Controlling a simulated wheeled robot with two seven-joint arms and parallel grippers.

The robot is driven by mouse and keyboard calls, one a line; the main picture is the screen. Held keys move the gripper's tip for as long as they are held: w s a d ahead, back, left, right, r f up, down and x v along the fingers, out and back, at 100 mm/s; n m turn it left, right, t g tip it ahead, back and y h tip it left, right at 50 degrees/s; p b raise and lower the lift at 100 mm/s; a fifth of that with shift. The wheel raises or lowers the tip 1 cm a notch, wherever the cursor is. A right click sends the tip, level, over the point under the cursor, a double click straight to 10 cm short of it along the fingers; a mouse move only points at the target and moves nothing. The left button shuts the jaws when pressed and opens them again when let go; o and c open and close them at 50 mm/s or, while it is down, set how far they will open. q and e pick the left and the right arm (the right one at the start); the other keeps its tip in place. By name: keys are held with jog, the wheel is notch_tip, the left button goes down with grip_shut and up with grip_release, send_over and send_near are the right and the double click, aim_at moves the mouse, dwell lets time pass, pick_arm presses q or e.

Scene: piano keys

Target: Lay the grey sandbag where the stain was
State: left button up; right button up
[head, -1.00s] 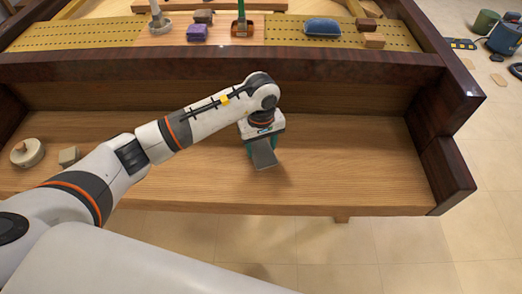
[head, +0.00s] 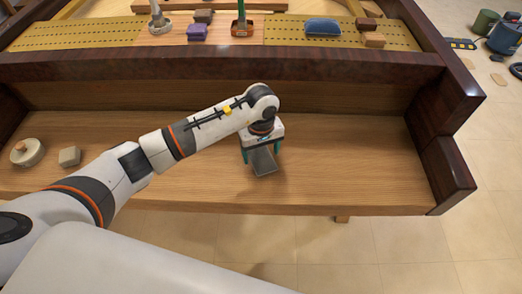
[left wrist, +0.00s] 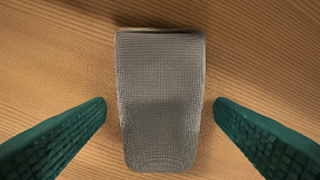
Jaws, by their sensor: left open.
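The grey sandbag (head: 264,162) is a flat, woven pad on the wooden keybed shelf (head: 350,170). In the left wrist view the grey sandbag (left wrist: 160,100) lies between the teal fingers, with a gap on each side. My left gripper (head: 262,157) is open and points down around the bag; its fingers (left wrist: 160,125) stand apart left and right of it. No stain shows on the bare wood; what lies under the bag is hidden. My right gripper is not in view.
A round pale lidded thing (head: 27,152) and a small beige block (head: 69,156) sit on the shelf at left. A dark rail (head: 210,66) runs behind. A blue pad (head: 322,27) and brushes stand beyond it. The shelf's right part is clear.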

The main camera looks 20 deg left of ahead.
aim_at(261, 151)
pick_arm(q)
jog(key=shift+r, duration=0.25)
notch_tip(261, 151, up, 12)
jog(key=shift+f+b, duration=0.15)
jog(key=shift+b, duration=0.25)
